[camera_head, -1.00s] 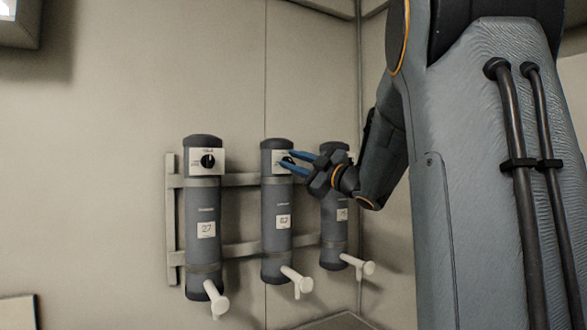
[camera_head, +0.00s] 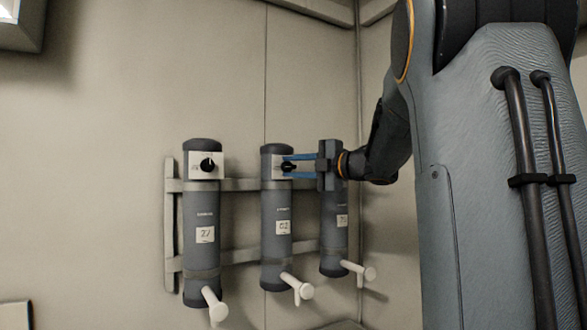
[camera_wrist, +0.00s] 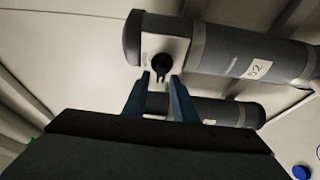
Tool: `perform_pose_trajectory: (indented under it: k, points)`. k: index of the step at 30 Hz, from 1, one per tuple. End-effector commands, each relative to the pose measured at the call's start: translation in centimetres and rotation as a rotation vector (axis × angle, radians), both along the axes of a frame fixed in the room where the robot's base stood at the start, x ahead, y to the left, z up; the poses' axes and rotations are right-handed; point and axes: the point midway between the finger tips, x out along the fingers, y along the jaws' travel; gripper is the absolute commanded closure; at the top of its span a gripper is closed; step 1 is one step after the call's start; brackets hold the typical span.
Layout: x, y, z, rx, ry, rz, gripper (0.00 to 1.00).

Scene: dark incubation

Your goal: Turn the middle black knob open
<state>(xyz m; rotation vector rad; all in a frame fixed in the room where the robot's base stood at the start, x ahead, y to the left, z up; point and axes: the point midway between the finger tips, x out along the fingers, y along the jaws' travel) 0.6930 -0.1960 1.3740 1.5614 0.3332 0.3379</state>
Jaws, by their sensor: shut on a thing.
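The middle black knob (camera_head: 288,166) sits on a white plate (camera_head: 279,172) near the top of the middle grey cylinder (camera_head: 277,245). My gripper (camera_head: 287,165) reaches in from the right, its blue fingers at the knob. In the wrist view the knob (camera_wrist: 161,65) lies between the two blue fingertips of my gripper (camera_wrist: 161,82), and the cylinder (camera_wrist: 235,50) runs to the right. The jaws are shut on the knob. The fingers partly hide it in the head view, so its exact angle is hard to read.
The left cylinder (camera_head: 202,250) has its own black knob (camera_head: 207,165). The right cylinder (camera_head: 334,225) is partly behind my gripper. White handles (camera_head: 297,284) stick out from the cylinders' lower ends. A rail frame (camera_head: 170,220) holds them on the wall. A blue round thing (camera_wrist: 301,172) shows in the wrist view.

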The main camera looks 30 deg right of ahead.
Motion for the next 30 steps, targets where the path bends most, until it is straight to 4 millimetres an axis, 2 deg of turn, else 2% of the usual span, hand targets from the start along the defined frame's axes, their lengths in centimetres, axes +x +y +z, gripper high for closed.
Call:
perform_pose_trajectory:
  k: [17,18,26,30]
  points:
    - [0.02,-0.02,-0.02,-0.032,-0.001,-0.001,0.97]
    - [0.02,-0.02,-0.02,-0.032,-0.001,-0.001,0.72]
    - [0.00,-0.02,-0.02,-0.032,-0.001,0.000,0.71]
    - [-0.63,-0.36,-0.04,-0.032,-0.001,-0.001,0.71]
